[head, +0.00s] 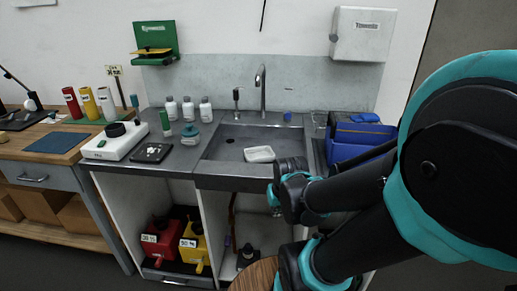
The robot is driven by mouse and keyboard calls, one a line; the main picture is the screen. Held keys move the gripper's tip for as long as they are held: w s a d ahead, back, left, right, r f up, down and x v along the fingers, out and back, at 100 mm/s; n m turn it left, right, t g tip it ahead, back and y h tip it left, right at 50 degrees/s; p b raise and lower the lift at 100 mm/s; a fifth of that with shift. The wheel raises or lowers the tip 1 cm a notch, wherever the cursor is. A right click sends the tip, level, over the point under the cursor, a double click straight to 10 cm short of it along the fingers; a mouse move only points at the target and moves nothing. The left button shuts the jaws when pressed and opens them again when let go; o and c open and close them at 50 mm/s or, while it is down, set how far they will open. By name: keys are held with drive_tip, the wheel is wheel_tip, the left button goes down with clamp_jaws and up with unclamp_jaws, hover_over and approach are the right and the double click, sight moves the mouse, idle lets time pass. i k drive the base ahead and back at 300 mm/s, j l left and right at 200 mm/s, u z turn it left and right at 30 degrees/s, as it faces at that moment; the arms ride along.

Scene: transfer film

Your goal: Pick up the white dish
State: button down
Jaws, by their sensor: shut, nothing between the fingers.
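The white dish (259,153) is a small, shallow, rounded rectangle. It lies in the grey metal sink (225,150), toward the right side of the basin. My arm reaches in from the right, and its wrist is in front of the sink's front right edge. My gripper (275,209) shows small and partly hidden below the wrist, in front of the counter. It is shut and empty, apart from the dish and nearer to me. The dish is in full view.
A faucet (262,92) rises behind the sink. Blue bins (357,142) stand at its right. White bottles (188,109), a teal-lidded jar (190,134) and a white hotplate device (115,141) stand at its left. A round wooden stool top (254,276) is below, in front.

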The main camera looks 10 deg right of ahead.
sight(264, 154)
drive_tip(key=i+j+z, duration=0.15)
drive_tip(key=j+z, duration=0.15)
drive_tip(key=j, duration=0.15)
drive_tip(key=j+z, duration=0.35)
drive_tip(key=j, duration=0.15)
drive_tip(key=z, duration=0.3)
drive_tip(key=u, duration=0.35)
drive_tip(key=i, duration=0.05)
